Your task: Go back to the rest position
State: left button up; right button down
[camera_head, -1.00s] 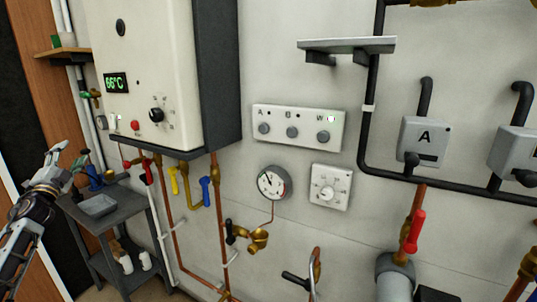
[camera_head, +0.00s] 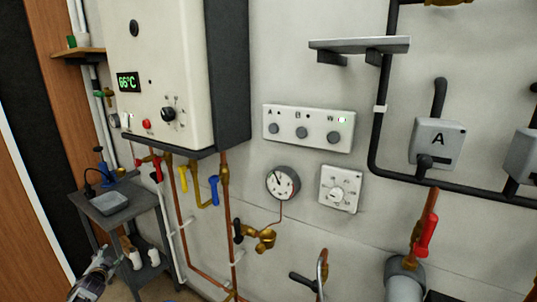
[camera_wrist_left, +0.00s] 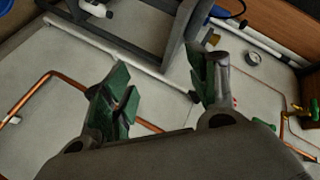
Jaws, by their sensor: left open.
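My left gripper (camera_head: 97,272) shows at the lower left of the head view, low in front of the grey cart. In the left wrist view its two green-padded fingers (camera_wrist_left: 165,88) are spread apart with nothing between them. Part of the cart's frame and the floor-level pipes show beyond the fingers. My right gripper is in neither view.
A white boiler (camera_head: 165,70) reading 66°C hangs on the wall. The grey cart (camera_head: 88,212) stands at left with a grey tray (camera_head: 109,203) on top. A control panel (camera_head: 308,128), a gauge (camera_head: 282,183), a thermostat (camera_head: 340,188) and a red-handled valve (camera_head: 426,236) are on the wall.

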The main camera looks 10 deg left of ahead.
pick_arm(q)
jog(key=s+d+f+n+g+h, duration=0.1)
jog(key=s+d+f+g, duration=0.1)
jog(key=s+d+f, duration=0.75)
jog(key=s+d+f+g+h, duration=0.25)
jog(key=s+f, duration=0.25)
jog(key=f, duration=1)
jog(key=s+d+f+n+g+h, duration=0.1)
jog(key=s+d+f+g, duration=0.1)
jog(key=s+d+f, duration=0.75)
jog(key=s+d+f+g+h, duration=0.1)
jog(key=s+d+f, duration=0.4)
jog(key=s+d, duration=0.4)
jog(key=s+d+f+g+h, duration=0.1)
jog(key=s+d+f+g, duration=0.1)
jog(key=s+d+f, duration=0.4)
jog(key=s+d+f+g+h, duration=0.1)
jog(key=s+d+f, duration=0.5)
jog(key=s+d, duration=0.7)
jog(key=s+g, duration=0.1)
jog(key=s, duration=0.2)
jog(key=shift+s+f+m, duration=0.2)
jog(key=shift+s+m, duration=0.05)
jog(key=shift+m, duration=0.05)
